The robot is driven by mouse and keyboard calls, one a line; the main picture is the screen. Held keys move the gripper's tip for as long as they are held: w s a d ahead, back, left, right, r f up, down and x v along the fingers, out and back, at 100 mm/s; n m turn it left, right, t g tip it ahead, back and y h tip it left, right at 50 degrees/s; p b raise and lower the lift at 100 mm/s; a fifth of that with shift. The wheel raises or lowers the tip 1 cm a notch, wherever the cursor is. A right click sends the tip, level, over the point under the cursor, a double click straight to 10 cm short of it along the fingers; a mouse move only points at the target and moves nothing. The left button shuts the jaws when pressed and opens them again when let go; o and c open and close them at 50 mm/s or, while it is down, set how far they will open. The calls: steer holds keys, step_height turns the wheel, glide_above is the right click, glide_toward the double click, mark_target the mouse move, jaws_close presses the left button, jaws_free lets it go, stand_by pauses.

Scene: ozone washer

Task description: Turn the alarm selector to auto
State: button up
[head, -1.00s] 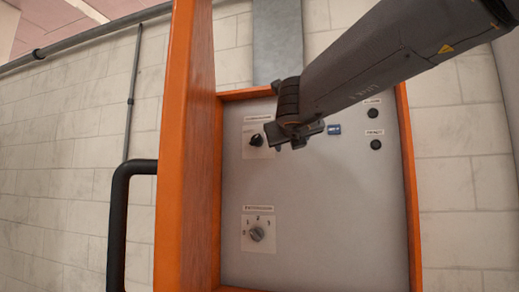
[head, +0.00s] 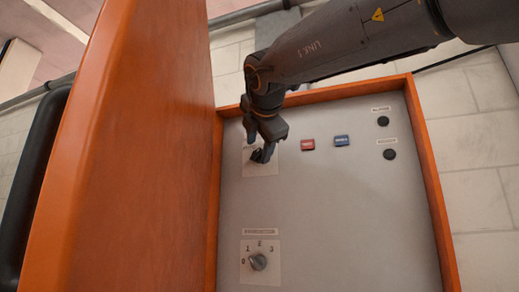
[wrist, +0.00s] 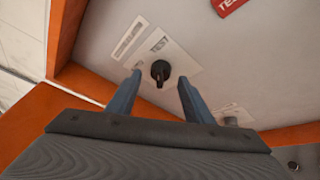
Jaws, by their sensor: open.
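A black rotary knob (head: 257,156) sits on a pale label plate at the upper left of the grey panel. It looks like the alarm selector, but its heading is unreadable. In the wrist view the black knob (wrist: 160,71) shows between my fingers, with TEST printed on its plate; its handle points down in the picture. My gripper (head: 262,150) is at this knob and partly hides it in the head view. In the wrist view my gripper (wrist: 160,78) is open, with one finger on each side of the knob and visible gaps.
A grey knob (head: 258,262) marked 0 to 3 sits below. A red button (head: 307,144), a blue button (head: 341,140) and two black round parts (head: 383,121) are to the right. The orange cabinet door (head: 120,150) stands open at left. The orange rim (head: 425,160) surrounds the panel.

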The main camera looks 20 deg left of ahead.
mark_target(257, 155)
steer(key=shift+x, duration=1.15)
steer(key=c, duration=1)
steer(key=shift+c, duration=0.2)
